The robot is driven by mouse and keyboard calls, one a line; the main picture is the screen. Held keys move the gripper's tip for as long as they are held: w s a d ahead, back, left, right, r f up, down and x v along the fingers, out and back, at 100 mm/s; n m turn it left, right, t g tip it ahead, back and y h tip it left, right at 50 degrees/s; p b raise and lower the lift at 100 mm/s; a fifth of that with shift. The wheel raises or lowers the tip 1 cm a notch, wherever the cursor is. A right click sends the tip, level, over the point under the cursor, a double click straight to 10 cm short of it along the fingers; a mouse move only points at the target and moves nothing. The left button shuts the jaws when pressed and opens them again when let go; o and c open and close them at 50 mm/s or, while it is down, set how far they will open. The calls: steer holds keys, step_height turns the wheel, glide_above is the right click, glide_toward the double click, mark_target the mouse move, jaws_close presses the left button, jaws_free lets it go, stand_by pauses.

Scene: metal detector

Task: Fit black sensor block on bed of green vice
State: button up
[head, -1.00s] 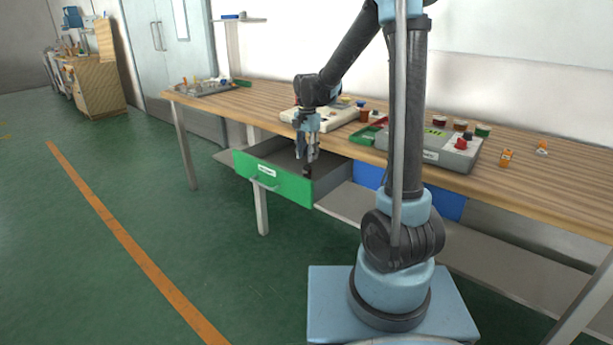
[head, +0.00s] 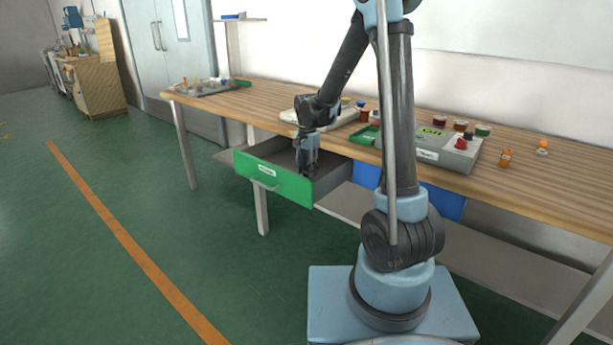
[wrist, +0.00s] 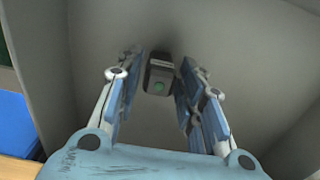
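The black sensor block (wrist: 159,77), a small dark piece with a green round spot, is on the grey floor of the open drawer in the wrist view. My gripper (wrist: 157,68) is open, with one finger on each side of the block. I see gaps between the fingers and the block. In the head view my gripper (head: 308,172) reaches down inside the drawer and the block is hard to make out there. I cannot clearly identify a green vice; a green item (head: 364,136) lies on the table, partly hidden by my arm.
The green-fronted drawer (head: 276,183) is pulled out below the wooden table (head: 560,192), its walls close around my gripper. A grey device (head: 447,153), several small jars and a pale device (head: 345,118) stand on the table. A blue drawer front (head: 447,203) is to the right.

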steer(key=c, duration=0.7)
steer(key=shift+c, duration=0.2)
steer(key=shift+r, duration=0.1)
steer(key=shift+r, duration=2.15)
